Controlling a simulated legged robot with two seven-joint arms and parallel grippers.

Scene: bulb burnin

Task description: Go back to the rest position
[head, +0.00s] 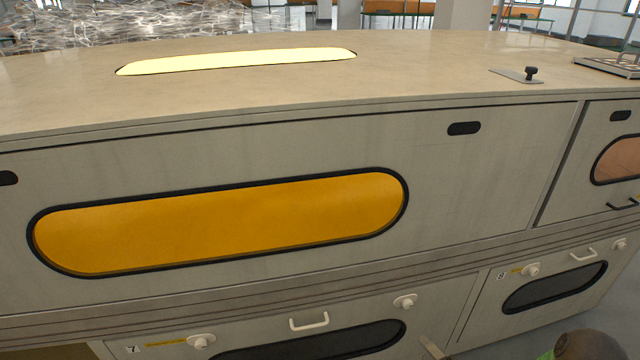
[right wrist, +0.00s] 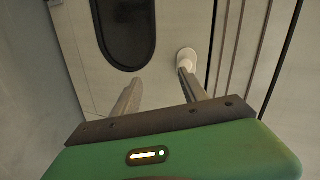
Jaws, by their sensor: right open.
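My right gripper (right wrist: 160,84) is open, with its two grey fingers apart and nothing between them in the right wrist view. A white knob (right wrist: 186,58) is at the tip of the right-hand finger there; I cannot tell whether they touch. In the head view only a small part of my right gripper (head: 432,348) shows at the bottom edge, below and right of a white knob (head: 405,301) on the lower door marked 7. My left gripper is in no view.
A large beige cabinet (head: 300,110) fills the view, with a yellow-lit window (head: 220,225) in front and a lit slot (head: 235,61) on top. Handles (head: 309,321) and knobs stick out from the lower doors. A small black-knobbed plate (head: 518,75) lies on top.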

